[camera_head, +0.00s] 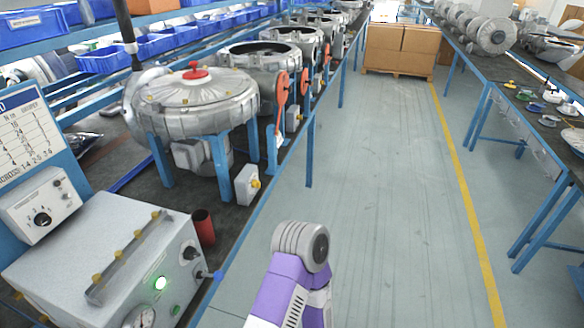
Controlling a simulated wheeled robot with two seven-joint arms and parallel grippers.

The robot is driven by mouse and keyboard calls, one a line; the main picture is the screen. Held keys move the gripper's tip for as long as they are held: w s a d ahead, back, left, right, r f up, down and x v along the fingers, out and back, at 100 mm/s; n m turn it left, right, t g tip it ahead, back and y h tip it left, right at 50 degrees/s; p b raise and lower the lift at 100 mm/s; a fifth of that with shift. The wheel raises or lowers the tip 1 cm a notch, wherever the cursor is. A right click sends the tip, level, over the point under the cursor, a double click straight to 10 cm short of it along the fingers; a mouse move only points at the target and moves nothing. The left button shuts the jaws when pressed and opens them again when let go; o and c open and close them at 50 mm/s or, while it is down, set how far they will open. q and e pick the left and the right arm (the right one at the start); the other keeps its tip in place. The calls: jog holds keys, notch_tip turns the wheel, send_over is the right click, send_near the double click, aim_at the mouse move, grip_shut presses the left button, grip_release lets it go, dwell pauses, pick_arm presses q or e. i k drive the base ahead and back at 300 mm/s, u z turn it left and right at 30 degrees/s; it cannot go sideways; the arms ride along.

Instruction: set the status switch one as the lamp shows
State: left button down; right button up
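A grey test box (95,255) stands on the bench at the lower left. A round lamp (160,283) on its front face glows green. To the lamp's right are a black knob (190,253) and a small switch or fitting (200,274) with a blue tip. A smaller white box (38,205) behind it carries a black rotary knob (42,217). I cannot tell which control is status switch one, nor read any setting. A purple and grey arm link of mine shows at bottom centre. Neither of my grippers is in view.
A round gauge (140,318) is cut off at the bottom edge. A dark red cup (203,227) stands beside the test box. A large metal blower housing (193,100) on blue legs stands behind. The floor aisle (390,190) to the right is clear.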

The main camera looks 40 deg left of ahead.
aim_at(256, 184)
jog(key=i, duration=0.9)
jog(key=u, duration=2.55)
